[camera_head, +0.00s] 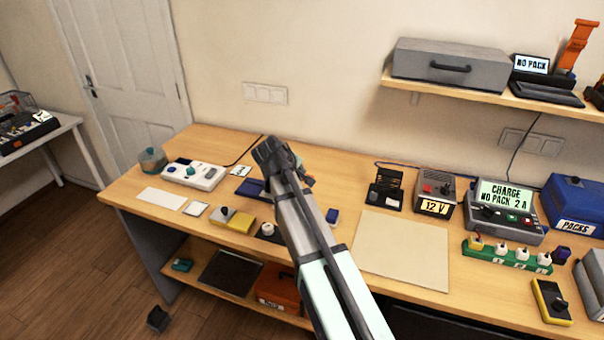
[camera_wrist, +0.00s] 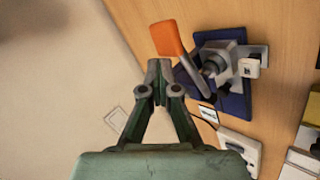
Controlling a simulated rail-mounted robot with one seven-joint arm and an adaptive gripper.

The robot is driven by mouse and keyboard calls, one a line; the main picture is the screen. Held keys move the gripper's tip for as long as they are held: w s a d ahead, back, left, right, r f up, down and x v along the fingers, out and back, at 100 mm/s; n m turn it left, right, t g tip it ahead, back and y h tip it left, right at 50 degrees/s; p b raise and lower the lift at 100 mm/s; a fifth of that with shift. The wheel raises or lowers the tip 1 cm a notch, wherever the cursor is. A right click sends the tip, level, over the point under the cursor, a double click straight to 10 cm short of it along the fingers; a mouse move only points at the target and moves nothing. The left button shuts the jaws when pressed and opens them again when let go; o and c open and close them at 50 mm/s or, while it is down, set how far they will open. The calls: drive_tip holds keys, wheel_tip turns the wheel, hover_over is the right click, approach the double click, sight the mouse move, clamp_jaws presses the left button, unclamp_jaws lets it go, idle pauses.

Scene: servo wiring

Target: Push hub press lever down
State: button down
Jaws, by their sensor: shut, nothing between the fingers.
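The hub press (camera_wrist: 222,70) shows in the wrist view as a grey body on a blue base, with a grey lever arm ending in an orange handle (camera_wrist: 168,38). The lever slants away from the body toward the wall side. My gripper (camera_wrist: 160,68) is shut and empty. Its fingertips appear just below and beside the orange handle in the picture; I cannot tell whether they touch it. In the head view my gripper (camera_head: 270,150) is over the back of the desk, and my arm hides most of the press. Part of its blue base (camera_head: 249,188) shows at the left.
A white box with knobs (camera_head: 194,174) stands left of the press on the desk (camera_head: 325,179). A yellow-grey block (camera_head: 233,219) lies in front of it. The wall (camera_wrist: 55,70) is close behind my gripper. A beige mat (camera_head: 402,246) lies clear to the right.

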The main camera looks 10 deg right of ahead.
drive_tip(key=shift+s+d+f, duration=0.15)
drive_tip(key=shift+d+f, duration=0.1)
drive_tip(key=shift+f, duration=0.4)
idle(0.6)
drive_tip(key=shift+r, duration=0.1)
idle(0.5)
drive_tip(key=shift+w+a+r+p, duration=0.2)
drive_tip(key=shift+r+p, duration=0.1)
drive_tip(key=shift+r, duration=0.3)
drive_tip(key=shift+w+a+r+p, duration=0.1)
drive_tip(key=shift+a+r+p, duration=0.15)
drive_tip(key=shift+r, duration=0.3)
drive_tip(key=shift+w+a+r+p, duration=0.15)
drive_tip(key=shift+r+p, duration=0.2)
drive_tip(key=shift+r, duration=0.25)
drive_tip(key=shift+r, duration=0.1)
drive_tip(key=r+p, duration=0.1)
drive_tip(key=a+r, duration=0.1)
drive_tip(key=r, duration=0.1)
drive_tip(key=w+r+p, duration=0.1)
drive_tip(key=shift+a+r+p, duration=0.2)
drive_tip(key=shift+r+p, duration=0.05)
drive_tip(key=shift+p, duration=0.05)
